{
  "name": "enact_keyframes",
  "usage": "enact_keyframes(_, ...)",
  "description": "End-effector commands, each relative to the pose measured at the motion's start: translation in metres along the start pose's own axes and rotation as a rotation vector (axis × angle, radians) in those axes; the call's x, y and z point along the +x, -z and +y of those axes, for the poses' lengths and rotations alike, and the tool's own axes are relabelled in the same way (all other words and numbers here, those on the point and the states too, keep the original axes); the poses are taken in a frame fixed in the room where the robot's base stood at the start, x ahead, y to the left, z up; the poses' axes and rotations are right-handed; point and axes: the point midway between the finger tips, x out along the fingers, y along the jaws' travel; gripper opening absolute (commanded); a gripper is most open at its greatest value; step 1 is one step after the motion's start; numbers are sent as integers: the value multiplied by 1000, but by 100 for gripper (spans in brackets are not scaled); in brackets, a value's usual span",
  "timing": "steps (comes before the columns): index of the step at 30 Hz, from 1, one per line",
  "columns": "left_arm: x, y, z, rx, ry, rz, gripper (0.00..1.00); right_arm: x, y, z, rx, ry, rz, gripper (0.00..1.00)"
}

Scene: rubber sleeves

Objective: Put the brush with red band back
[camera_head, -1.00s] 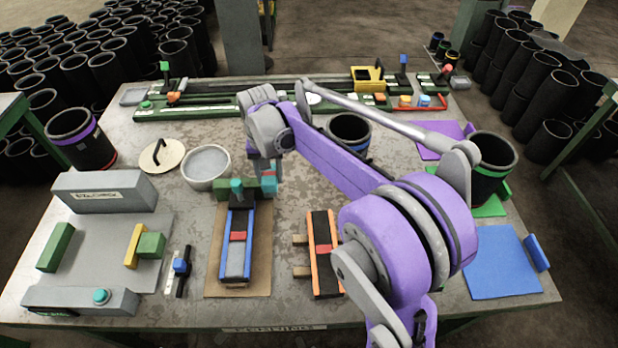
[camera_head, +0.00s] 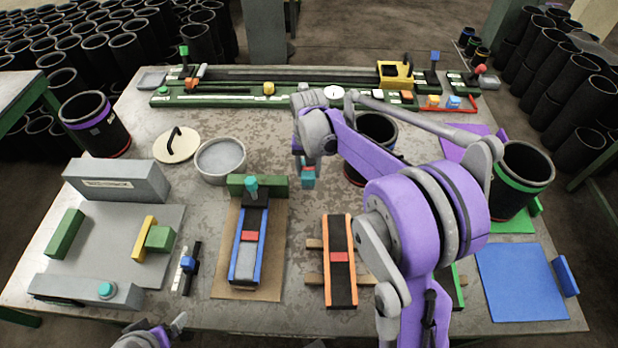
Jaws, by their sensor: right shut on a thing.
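My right gripper (camera_head: 308,166) hangs over the middle of the table, fingers pointing down. It is shut on a small teal thing (camera_head: 308,181) with a trace of red at its top. I take this for the brush with red band, but the gripper hides most of it. The held thing is just right of the green block (camera_head: 270,186) at the back of the blue-edged ramp (camera_head: 248,242). Whether it touches the table is unclear. My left gripper (camera_head: 160,332) shows only partly at the bottom edge, with nothing seen in it; its opening is unclear.
An orange-edged ramp (camera_head: 339,262) lies in front of my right gripper. A grey bowl (camera_head: 220,160) and lid (camera_head: 177,146) are left. A blue mat (camera_head: 520,282) lies right.

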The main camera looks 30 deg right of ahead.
Motion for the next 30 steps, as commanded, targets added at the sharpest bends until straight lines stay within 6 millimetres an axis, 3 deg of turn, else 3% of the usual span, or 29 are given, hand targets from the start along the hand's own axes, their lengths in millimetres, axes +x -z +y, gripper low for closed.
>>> enact_keyframes(9,2,-1,0,0,0,-1,100,37,0,0,0,0,0,5)
enact_keyframes(20,5,-4,0,0,0,-3,100,41,0,0,0,0,0,5)
enact_keyframes(21,4,-3,0,0,0,-3,100,40,0,0,0,0,0,57)
enact_keyframes(25,4,-3,0,0,0,-2,100,40,0,0,0,0,0,80)
enact_keyframes(30,4,-3,0,0,0,-2,100,40,0,0,0,0,0,80)
